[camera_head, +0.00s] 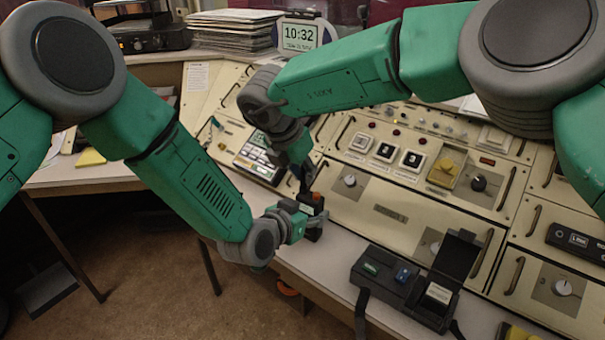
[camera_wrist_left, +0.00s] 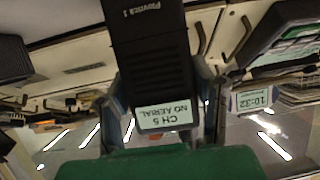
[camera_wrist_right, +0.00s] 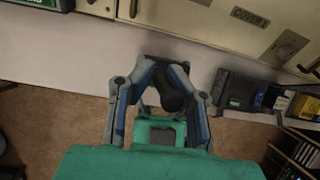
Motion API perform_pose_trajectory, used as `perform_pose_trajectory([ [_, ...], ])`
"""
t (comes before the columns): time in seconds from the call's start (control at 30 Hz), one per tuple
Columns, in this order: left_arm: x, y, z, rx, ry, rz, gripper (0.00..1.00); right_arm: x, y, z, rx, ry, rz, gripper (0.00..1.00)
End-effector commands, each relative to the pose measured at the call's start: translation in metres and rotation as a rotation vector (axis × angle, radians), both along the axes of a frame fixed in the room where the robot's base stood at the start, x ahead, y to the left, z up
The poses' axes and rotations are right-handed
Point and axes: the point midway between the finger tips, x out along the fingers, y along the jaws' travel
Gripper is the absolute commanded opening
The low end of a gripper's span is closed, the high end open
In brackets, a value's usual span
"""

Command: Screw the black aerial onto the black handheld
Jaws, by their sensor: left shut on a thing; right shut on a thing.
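The black handheld (camera_head: 314,233) is upright in my left gripper (camera_head: 303,212) above the front ledge of the console. An orange knob shows on its top. In the left wrist view the handheld (camera_wrist_left: 150,45) fills the space between the fingers, with a pale label reading "CH 5 NO AERIAL" upside down. My right gripper (camera_head: 303,176) points down just above the handheld's top and is shut on a slim dark thing, likely the black aerial. In the right wrist view a dark shape (camera_wrist_right: 172,98) lies between its fingers. Whether aerial and handheld touch is hidden.
A black open-lidded case (camera_head: 395,285) with green and blue items stands on the ledge (camera_head: 325,265) to the right. The sloped console (camera_head: 400,215) with handles, knobs and buttons rises close behind the grippers. A clock (camera_head: 299,36) reads 10:32 at the back.

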Motion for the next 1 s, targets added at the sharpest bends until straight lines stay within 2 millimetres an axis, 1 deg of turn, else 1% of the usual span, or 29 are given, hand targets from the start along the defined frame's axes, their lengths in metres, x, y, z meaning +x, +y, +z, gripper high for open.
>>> perform_pose_trajectory([
  [0.03,-0.0027,-0.0001,-0.0024,0.001,0.006,-0.002,0.0,0.0053,-0.0027,0.0005,-0.003,-0.011,-0.134,0.0],
  [0.1,-0.0028,-0.0001,-0.0024,0.001,0.006,-0.002,0.0,0.0056,-0.0042,0.0003,-0.002,-0.012,-0.292,0.0],
  [0.2,-0.0032,0.0001,-0.0024,0.002,0.007,-0.002,0.0,0.0063,-0.0061,0.0011,-0.003,-0.016,-0.45,0.0],
  [0.3,-0.0034,0.0001,-0.0025,0.001,0.007,-0.001,0.0,0.0057,-0.0075,0.0019,-0.003,-0.016,-0.546,0.0],
  [0.43,-0.0034,0.0002,-0.0025,0.002,0.008,-0.001,0.0,0.0051,-0.0092,0.0024,-0.005,-0.016,-0.596,0.0],
  [0.7,-0.0028,0.0012,-0.0028,0.002,0.008,0.001,0.0,0.0058,-0.0101,0.003,-0.005,-0.017,-0.597,0.0],
  [0.73,-0.0027,0.0013,-0.0027,0.002,0.008,0.001,0.0,0.0059,-0.0102,0.003,-0.006,-0.018,-0.597,0.22],
  [0.77,-0.0026,0.0014,-0.0027,0.002,0.008,0.002,0.0,0.006,-0.0101,0.003,-0.006,-0.018,-0.597,0.32],
  [1.0,-0.0021,0.0011,-0.0028,0.001,0.007,0.001,0.0,0.0043,-0.0071,0.0017,-0.003,-0.012,-0.593,0.32],
])
